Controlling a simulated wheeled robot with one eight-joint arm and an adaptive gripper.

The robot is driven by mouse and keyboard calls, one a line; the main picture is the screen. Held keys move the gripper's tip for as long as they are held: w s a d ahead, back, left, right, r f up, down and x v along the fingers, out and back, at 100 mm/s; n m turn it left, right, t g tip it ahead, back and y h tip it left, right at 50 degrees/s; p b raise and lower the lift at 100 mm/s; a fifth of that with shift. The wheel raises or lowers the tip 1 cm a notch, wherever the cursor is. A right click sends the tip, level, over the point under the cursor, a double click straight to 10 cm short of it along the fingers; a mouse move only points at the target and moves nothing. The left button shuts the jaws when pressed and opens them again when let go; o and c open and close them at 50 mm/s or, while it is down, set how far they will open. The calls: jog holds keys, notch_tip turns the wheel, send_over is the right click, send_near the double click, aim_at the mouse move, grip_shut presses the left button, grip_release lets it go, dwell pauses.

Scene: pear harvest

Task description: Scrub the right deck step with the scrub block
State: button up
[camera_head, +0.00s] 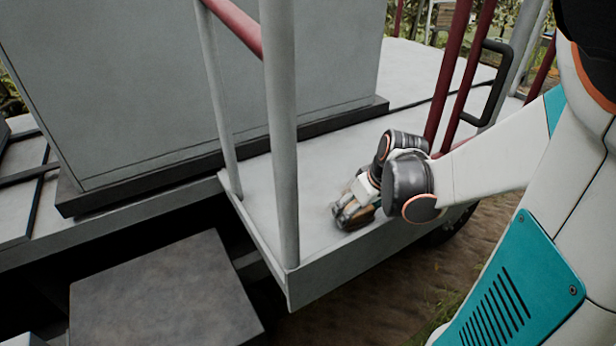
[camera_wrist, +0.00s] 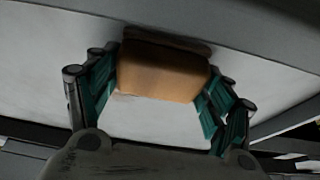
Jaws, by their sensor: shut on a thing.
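The right deck step (camera_head: 300,185) is a pale grey platform with a raised front edge, beside the large grey box. My gripper (camera_head: 355,213) is low over its right part and shut on the scrub block. In the wrist view the scrub block (camera_wrist: 160,75) is an orange-brown block with a dark edge, held between the two green-padded fingers of my gripper (camera_wrist: 160,85). The block is at the step's pale surface (camera_wrist: 50,60); faint brownish marks show close to it. I cannot tell for sure whether it touches. In the head view my fingers mostly hide the block.
A grey post (camera_head: 282,130) rises at the step's front left corner, with a thinner post (camera_head: 218,100) behind it. Red rails (camera_head: 450,80) and a black handle (camera_head: 497,85) stand behind my arm. A large grey box (camera_head: 190,80) and a lower dark step (camera_head: 165,295) are at left.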

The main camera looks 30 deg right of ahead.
jog(key=shift+w+r+b, duration=0.1)
jog(key=shift+w+b, duration=0.2)
jog(key=shift+w, duration=1.45)
jog(key=shift+w+b, duration=0.4)
jog(key=shift+w, duration=0.9)
jog(key=shift+w+a+b, duration=0.1)
jog(key=shift+w+b, duration=0.2)
jog(key=shift+w, duration=1.8)
jog(key=shift+w+f+b, duration=0.2)
jog(key=shift+w+b, duration=0.2)
jog(key=shift+w, duration=1.1)
jog(key=shift+d+r, duration=0.1)
jog(key=shift+d, duration=1.2)
jog(key=shift+s, duration=1.55)
jog(key=shift+s+d, duration=0.1)
jog(key=shift+s, duration=2)
jog(key=shift+s+d+r+p, duration=0.1)
jog(key=shift+s+p, duration=0.5)
jog(key=shift+s, duration=2.35)
jog(key=shift+d+b, duration=0.35)
jog(key=shift+d, duration=1)
jog(key=shift+w+a+b, duration=0.15)
jog(key=shift+w+b, duration=0.6)
jog(key=shift+w, duration=6)
